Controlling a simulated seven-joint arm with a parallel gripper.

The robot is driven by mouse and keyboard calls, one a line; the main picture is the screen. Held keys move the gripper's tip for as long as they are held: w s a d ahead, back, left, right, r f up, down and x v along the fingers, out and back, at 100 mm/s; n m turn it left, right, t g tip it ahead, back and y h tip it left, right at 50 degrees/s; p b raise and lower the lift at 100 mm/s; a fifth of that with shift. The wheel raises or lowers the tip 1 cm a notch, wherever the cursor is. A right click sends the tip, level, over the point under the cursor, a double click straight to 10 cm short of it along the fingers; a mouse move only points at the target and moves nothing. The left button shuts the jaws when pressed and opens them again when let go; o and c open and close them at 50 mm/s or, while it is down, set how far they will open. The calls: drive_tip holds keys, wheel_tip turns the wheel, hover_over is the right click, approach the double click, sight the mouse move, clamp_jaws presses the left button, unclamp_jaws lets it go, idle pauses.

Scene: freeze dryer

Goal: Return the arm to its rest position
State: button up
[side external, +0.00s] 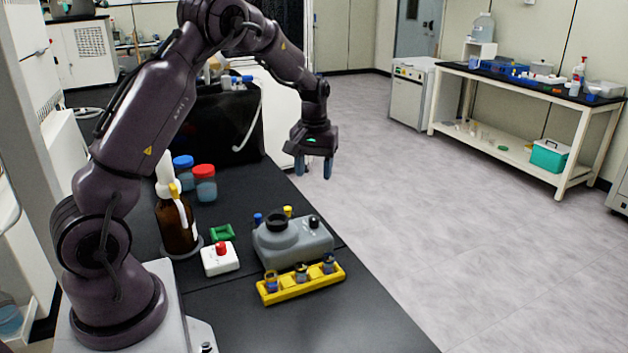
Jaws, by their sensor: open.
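My gripper (314,166) hangs in the air past the right edge of the black bench, fingers pointing down. It is open, with nothing between the fingers. My arm arches up from its base at the front left and bends down to the gripper. The gripper is above and behind the grey device (292,243) with a dark round top, and apart from everything on the bench.
On the black bench (362,318) stand a yellow rack (300,287) with small vials, a white box with a red knob (221,258), a green holder (222,233), a brown bottle (177,222), and red-capped (205,184) and blue-capped jars. Open floor lies to the right.

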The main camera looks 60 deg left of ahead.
idle(0.3)
drive_tip(key=s+d+r+m+t, duration=0.2)
drive_tip(key=s+d+r+m, duration=0.3)
drive_tip(key=s+d, duration=0.5)
drive_tip(key=s+d+r+m+t, duration=0.3)
drive_tip(key=s+d+r+m, duration=0.2)
drive_tip(key=s+d+r, duration=0.5)
drive_tip(key=shift+s+d+r+t, duration=0.2)
drive_tip(key=shift+d+r+t, duration=0.1)
drive_tip(key=shift+d, duration=0.7)
